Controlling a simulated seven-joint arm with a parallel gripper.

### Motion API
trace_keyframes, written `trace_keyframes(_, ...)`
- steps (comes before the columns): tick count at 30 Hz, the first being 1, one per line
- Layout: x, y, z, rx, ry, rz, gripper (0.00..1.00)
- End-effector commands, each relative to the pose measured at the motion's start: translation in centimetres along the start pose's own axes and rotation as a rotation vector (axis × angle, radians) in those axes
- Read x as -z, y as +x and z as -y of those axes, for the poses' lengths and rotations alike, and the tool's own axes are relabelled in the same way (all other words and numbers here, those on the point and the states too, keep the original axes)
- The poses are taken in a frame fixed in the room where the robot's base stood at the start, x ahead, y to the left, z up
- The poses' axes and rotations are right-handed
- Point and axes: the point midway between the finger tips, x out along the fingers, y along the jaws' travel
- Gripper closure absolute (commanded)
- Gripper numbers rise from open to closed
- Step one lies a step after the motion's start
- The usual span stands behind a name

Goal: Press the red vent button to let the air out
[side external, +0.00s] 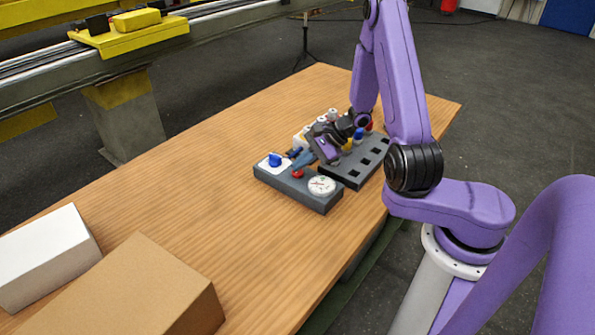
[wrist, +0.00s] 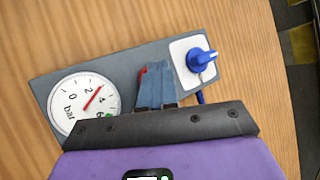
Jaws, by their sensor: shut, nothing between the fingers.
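The red vent button (side external: 298,173) sits on a dark grey panel (side external: 328,204) between a blue knob and a gauge. In the wrist view only a sliver of the red button (wrist: 143,72) shows at the left edge of my fingers, which hide the rest. My gripper (side external: 298,158) is shut and empty, its blue-grey fingertips (wrist: 157,68) over the panel close to the button. I cannot tell whether they touch it. The round white gauge (wrist: 72,98) has a red needle pointing between 2 and 4 bar. The gauge (side external: 321,186) also shows in the side view.
The blue knob (wrist: 203,58) stands on a white plate right of my fingers. A dark rack with square holes (side external: 345,175) and several small coloured parts stand behind the panel. A brown box (side external: 140,285) and a white box (side external: 45,255) lie front left. The middle tabletop is clear.

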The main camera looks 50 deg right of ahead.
Motion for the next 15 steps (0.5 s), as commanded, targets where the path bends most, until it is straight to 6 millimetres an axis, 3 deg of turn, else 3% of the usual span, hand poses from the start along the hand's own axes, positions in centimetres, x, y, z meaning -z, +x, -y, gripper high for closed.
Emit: trace_keyframes(15, -0.71, -0.95, 0.64, -0.001, 0.0, 0.0, 1.0)
